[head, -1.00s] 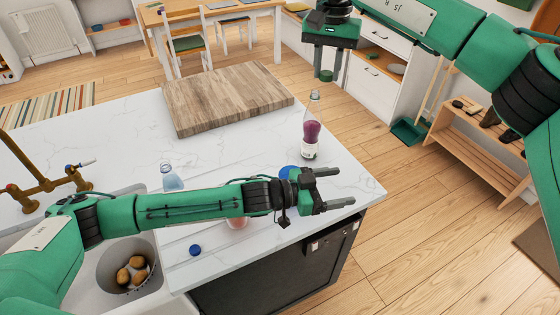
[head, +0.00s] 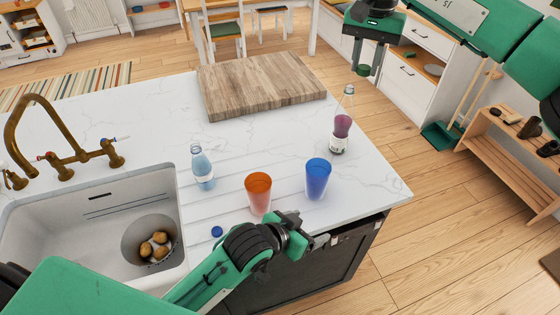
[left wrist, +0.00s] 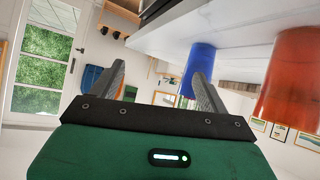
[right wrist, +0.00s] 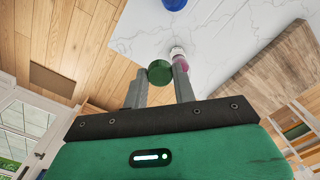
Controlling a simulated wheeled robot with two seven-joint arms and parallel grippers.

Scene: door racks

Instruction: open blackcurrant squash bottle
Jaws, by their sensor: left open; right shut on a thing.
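The blackcurrant squash bottle (head: 341,130), clear with purple drink and a pale label, stands upright on the white counter near its right edge. Its neck shows no cap. My right gripper (head: 368,68) is above the bottle, shut on a round green cap (right wrist: 160,72). The cap is apart from the bottle in the head view. In the right wrist view the bottle (right wrist: 180,58) shows beyond the fingertips, partly hidden. My left gripper (head: 303,243) is by the counter's front edge, away from the bottle. Its fingers are apart and empty in the left wrist view (left wrist: 158,82).
A blue cup (head: 318,179), an orange cup (head: 258,193) and a pale blue bottle (head: 202,168) stand on the counter. A blue cap (head: 217,232) lies near the front. A wooden board (head: 262,85) lies at the back; the sink (head: 95,215) is left.

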